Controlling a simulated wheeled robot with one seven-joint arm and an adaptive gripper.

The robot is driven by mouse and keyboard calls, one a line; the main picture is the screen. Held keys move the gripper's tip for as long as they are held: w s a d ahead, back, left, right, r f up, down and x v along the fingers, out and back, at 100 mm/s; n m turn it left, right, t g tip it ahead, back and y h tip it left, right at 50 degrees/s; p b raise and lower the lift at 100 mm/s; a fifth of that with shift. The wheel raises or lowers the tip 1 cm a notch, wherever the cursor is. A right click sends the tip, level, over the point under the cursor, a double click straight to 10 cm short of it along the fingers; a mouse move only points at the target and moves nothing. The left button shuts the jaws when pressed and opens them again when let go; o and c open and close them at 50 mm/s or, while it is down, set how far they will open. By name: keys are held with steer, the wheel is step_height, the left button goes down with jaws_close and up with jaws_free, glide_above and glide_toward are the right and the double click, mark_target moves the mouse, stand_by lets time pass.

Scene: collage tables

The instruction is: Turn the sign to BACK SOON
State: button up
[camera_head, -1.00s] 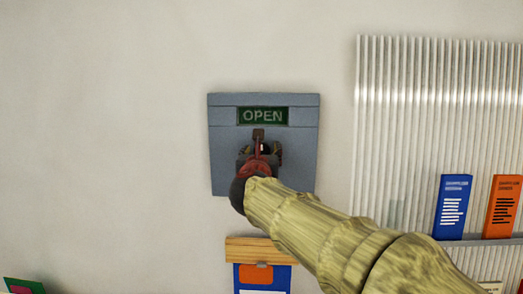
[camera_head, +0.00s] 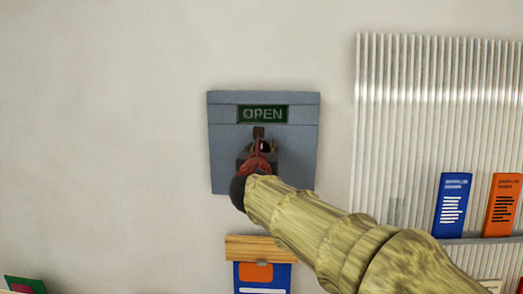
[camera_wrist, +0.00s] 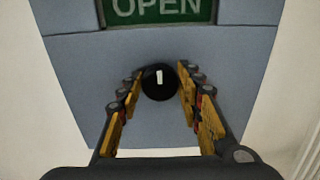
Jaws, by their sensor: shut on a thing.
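The sign is a blue-grey panel (camera_head: 222,150) on the wall, with a green window (camera_head: 262,114) near its top that reads OPEN. In the wrist view the panel (camera_wrist: 80,75) fills most of the picture, and the window (camera_wrist: 160,10) is cut off at the top edge. Below the window is a round black knob (camera_wrist: 159,88) with a short white mark, nearly upright. My gripper (camera_wrist: 160,82) has a finger on the left and right of the knob and is shut on it. In the head view my gripper (camera_head: 262,148) hides the knob and the panel's lower middle.
A wooden strip (camera_head: 262,249) with a blue and orange card (camera_head: 262,272) hangs just below the panel. A ribbed white rack (camera_head: 400,130) to the right holds a blue booklet (camera_head: 453,205) and an orange one (camera_head: 502,205). The wall left of the panel is bare.

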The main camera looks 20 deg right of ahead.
steer(key=shift+m+b, duration=0.4)
steer(key=shift+b, duration=0.15)
steer(key=shift+c, duration=0.4)
steer(key=m+b, duration=0.3)
steer(key=b, duration=0.1)
steer(key=shift+d+f+m+b, duration=0.1)
steer(key=shift+f+m+b, duration=0.1)
steer(key=shift+m+b, duration=0.2)
steer(key=m+b, duration=0.4)
steer(key=shift+d+m+b, duration=0.1)
steer(key=shift+m+b, duration=0.2)
steer(key=shift+w+a+f+m+b, duration=0.1)
steer(key=shift+f+m+b, duration=0.05)
steer(key=shift+m+b, duration=3.65)
steer(key=shift+s+a+f+m+b, duration=0.1)
steer(key=shift+f+m+b, duration=0.1)
steer(key=shift+m+b, duration=3.6)
steer(key=shift+w+f+m+b, duration=0.15)
steer(key=shift+m+b, duration=1.75)
steer(key=shift+m, duration=3.8)
